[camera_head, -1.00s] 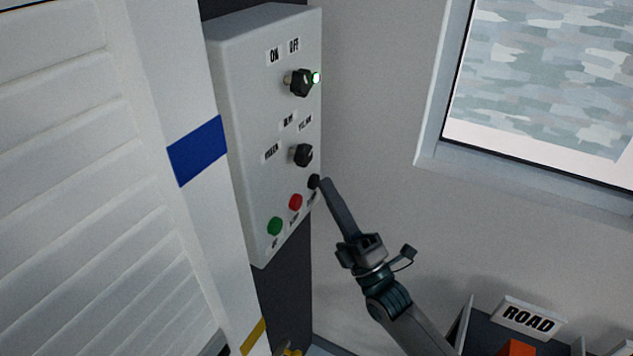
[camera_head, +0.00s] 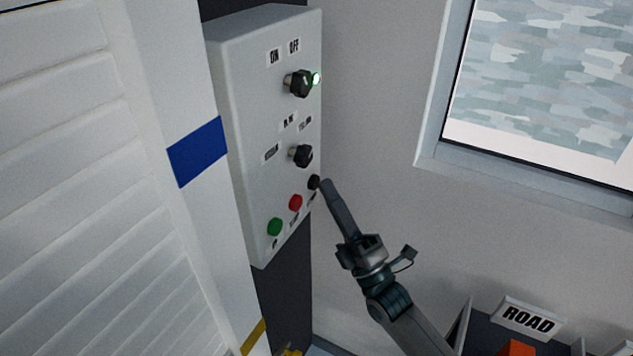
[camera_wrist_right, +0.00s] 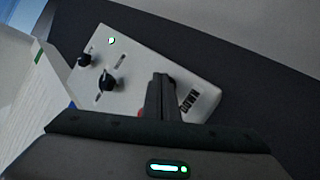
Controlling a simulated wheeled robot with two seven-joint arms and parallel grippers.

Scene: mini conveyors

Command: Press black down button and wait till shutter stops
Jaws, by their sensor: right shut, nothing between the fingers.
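The control box (camera_head: 262,130) is light grey and hangs on a dark post. The black down button (camera_head: 313,182) sits at the lower right of its face, beside a red button (camera_head: 296,202) and a green button (camera_head: 274,226). My right gripper (camera_head: 327,186) is shut and empty, its tip right at the black button; I cannot tell whether it touches. In the right wrist view my right gripper (camera_wrist_right: 160,82) points at the box near the DOWN label (camera_wrist_right: 187,103) and hides the black button. The white slatted shutter (camera_head: 65,190) fills the left. My left gripper is not in view.
Two black knobs (camera_head: 301,83) (camera_head: 303,155) stick out above the buttons; a green light (camera_head: 316,78) glows by the upper one. A framed window (camera_head: 545,75) is at the upper right.

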